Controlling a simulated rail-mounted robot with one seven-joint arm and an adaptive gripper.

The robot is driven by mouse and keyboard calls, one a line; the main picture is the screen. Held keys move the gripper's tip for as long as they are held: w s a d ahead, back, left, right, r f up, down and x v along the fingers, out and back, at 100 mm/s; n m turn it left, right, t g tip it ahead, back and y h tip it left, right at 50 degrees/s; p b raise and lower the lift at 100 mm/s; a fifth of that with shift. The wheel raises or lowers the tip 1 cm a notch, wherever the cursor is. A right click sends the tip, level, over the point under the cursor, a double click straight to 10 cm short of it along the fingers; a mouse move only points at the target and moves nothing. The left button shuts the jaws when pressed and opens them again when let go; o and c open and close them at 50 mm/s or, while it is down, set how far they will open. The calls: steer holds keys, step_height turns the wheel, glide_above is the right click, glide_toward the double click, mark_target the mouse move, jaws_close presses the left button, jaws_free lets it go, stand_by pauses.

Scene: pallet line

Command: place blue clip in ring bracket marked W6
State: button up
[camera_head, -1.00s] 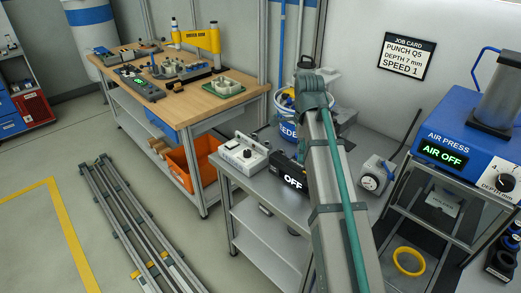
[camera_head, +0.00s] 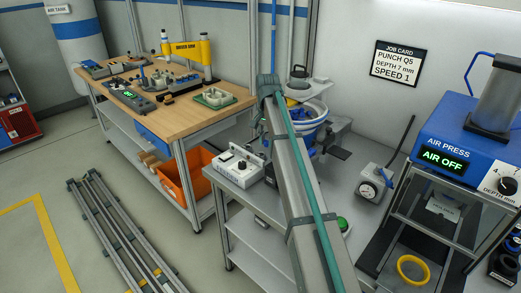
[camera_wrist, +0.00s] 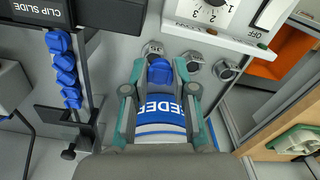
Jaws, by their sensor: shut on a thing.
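In the wrist view my gripper (camera_wrist: 160,88) is shut on a blue clip (camera_wrist: 159,71), held between the two fingertips. Behind and below the clip, a blue and white drum with lettering (camera_wrist: 160,108) shows between the fingers. In the head view my arm covers much of the scene around the gripper, and the clip cannot be made out for certain there. No marking W6 can be read in either view, so I cannot tell which part is that ring bracket.
More blue clips (camera_wrist: 66,75) hang in a row by the dark CLIP SLIDE box (camera_wrist: 40,12). Several round metal fittings (camera_wrist: 193,61) sit beside the gripper. A white dial box (camera_head: 236,167) stands on the grey table. The wooden bench (camera_head: 193,119) and blue air press (camera_head: 455,140) flank it.

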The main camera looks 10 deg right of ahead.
steer(key=w+f, duration=0.2)
steer(key=w, duration=0.1)
steer(key=w+f+p, duration=0.1)
steer(key=w+f, duration=0.1)
steer(key=w, duration=0.1)
steer(key=w+f+p, duration=0.1)
steer(key=w+f, duration=0.1)
steer(key=w, duration=0.1)
steer(key=shift+w+a+f, duration=0.1)
steer(key=shift+a+f, duration=0.05)
steer(key=shift+f, duration=0.05)
steer(key=shift+w+f+p, duration=0.45)
steer(key=shift+w+f, duration=0.25)
steer(key=shift+f, duration=0.2)
steer(key=shift+f+p, duration=0.3)
steer(key=shift+f, duration=1.3)
steer(key=shift+f, duration=0.1)
steer(key=o, duration=0.8)
